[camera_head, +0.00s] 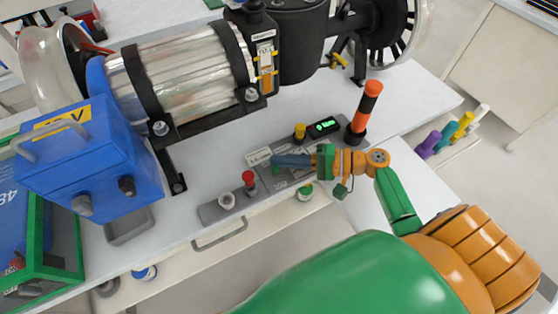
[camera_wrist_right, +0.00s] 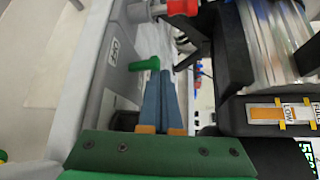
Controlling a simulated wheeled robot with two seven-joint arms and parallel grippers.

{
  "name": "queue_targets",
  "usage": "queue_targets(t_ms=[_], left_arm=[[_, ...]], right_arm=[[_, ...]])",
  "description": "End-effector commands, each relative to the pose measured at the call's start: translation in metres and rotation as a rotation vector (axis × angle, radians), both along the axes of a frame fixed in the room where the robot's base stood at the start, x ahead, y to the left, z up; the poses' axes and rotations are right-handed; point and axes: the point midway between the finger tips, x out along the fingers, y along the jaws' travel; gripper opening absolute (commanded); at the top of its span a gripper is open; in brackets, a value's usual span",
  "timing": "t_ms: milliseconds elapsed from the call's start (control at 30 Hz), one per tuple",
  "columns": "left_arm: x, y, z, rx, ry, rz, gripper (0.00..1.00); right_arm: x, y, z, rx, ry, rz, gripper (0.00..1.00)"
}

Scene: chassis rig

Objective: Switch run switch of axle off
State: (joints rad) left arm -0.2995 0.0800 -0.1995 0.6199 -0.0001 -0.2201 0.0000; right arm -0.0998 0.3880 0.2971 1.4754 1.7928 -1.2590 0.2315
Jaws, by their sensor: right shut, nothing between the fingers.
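The grey control panel (camera_head: 215,210) lies along the bench's front edge below the axle machine. It carries a grey round knob (camera_head: 227,200), a red knob (camera_head: 248,178), a green-capped knob (camera_head: 305,191) and a yellow knob (camera_head: 299,131). I cannot tell for sure which one is the axle's run switch. My right gripper (camera_head: 277,161) is shut and empty, low over the panel, right of the red knob. In the wrist view its blue fingers (camera_wrist_right: 160,77) are together beside a green knob (camera_wrist_right: 145,64), with the red knob (camera_wrist_right: 183,7) beyond. My left gripper is not in view.
The machine's clear cylinder (camera_head: 185,70) and blue box (camera_head: 80,160) stand behind and left of the panel. A lit green display (camera_head: 324,126) and an orange-black post (camera_head: 365,108) stand close to my right arm. A drawer handle (camera_head: 220,236) sits below.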

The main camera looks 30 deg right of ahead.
Motion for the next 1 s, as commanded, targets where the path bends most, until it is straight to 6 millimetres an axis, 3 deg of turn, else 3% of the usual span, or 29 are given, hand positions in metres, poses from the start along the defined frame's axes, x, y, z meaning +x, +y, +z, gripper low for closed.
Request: queue_targets(t_ms=[300,700,1000], left_arm=[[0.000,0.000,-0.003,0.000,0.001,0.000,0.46],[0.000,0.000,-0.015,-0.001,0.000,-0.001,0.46],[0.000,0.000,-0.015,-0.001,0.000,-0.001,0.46]], right_arm=[[-0.002,-0.002,0.000,-0.001,-0.007,-0.001,0.00],[-0.038,-0.052,0.010,0.000,-0.009,-0.001,0.00],[-0.043,-0.057,0.013,0.001,-0.009,0.001,0.00]])
